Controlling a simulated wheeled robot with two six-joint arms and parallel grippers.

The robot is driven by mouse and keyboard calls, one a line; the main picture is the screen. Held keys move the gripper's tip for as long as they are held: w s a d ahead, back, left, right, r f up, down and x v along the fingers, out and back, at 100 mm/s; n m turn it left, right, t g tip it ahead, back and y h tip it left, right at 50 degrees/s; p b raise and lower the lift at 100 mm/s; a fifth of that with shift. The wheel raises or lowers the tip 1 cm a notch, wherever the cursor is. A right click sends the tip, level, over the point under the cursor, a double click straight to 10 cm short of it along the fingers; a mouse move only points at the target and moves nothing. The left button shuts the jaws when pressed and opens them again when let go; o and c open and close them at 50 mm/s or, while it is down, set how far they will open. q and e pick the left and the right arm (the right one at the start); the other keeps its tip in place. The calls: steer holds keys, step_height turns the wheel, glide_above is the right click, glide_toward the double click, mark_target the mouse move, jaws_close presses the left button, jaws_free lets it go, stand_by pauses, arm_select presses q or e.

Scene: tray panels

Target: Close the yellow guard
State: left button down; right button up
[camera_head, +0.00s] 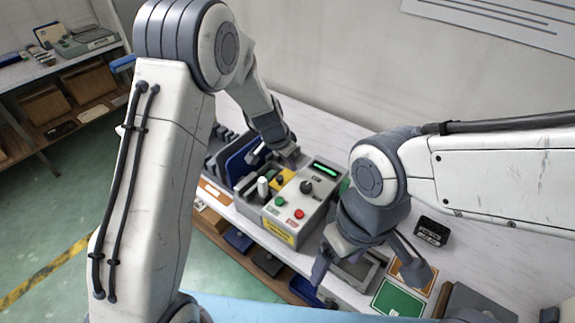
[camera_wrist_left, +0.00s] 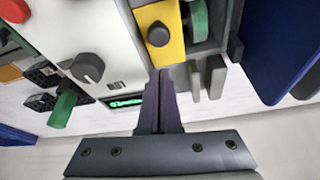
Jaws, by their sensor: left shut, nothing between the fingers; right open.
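The yellow guard (camera_head: 288,175) is a small yellow plate beside the grey control box (camera_head: 306,206), partly hidden by my left gripper. In the left wrist view the yellow guard (camera_wrist_left: 171,57) has a dark round knob on it. My left gripper (camera_head: 291,158) is shut and empty, over the far end of the guard. In the left wrist view its fingertips (camera_wrist_left: 160,74) are close to the guard's lower edge; I cannot tell if they touch. My right gripper (camera_head: 368,272) is open and empty, right of the box.
The box has a dark knob (camera_head: 306,187), a green-lit display (camera_head: 326,169), and red and green buttons. A rack with a blue panel (camera_head: 241,158) stands left of it. A black block (camera_head: 432,231) and a green card (camera_head: 397,299) lie on the white table at right.

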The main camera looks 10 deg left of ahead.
arm_select(q)
steer(key=shift+w+d+r, duration=0.35)
steer(key=shift+w+r, duration=0.1)
steer(key=shift+w, duration=0.15)
step_height(320, 180, up, 4)
steer(key=s+a+f, duration=0.1)
steer(key=a, duration=0.1)
step_height(320, 180, up, 6)
steer(key=b, duration=0.1)
glide_above(286, 178)
steer(key=s, duration=0.1)
steer(key=s+d+r+g, duration=0.1)
steer(key=s+d+r, duration=0.15)
steer(key=s, duration=0.65)
steer(key=s+d+r+g, duration=0.1)
steer(key=s+d, duration=0.3)
steer(key=s, duration=0.4)
steer(key=s+a, duration=0.1)
steer(key=s, duration=0.6)
steer(key=s+a+g+y, duration=0.1)
steer(key=s+a, duration=0.1)
steer(key=s, duration=0.6)
steer(key=shift+s+a+f+n+y, duration=0.2)
steer(key=shift+a+f+n+y, duration=0.1)
steer(key=shift+n, duration=0.1)
arm_select(e)
steer(key=shift+w+f, duration=0.15)
steer(key=shift+f, duration=0.15)
steer(key=shift+a, duration=0.1)
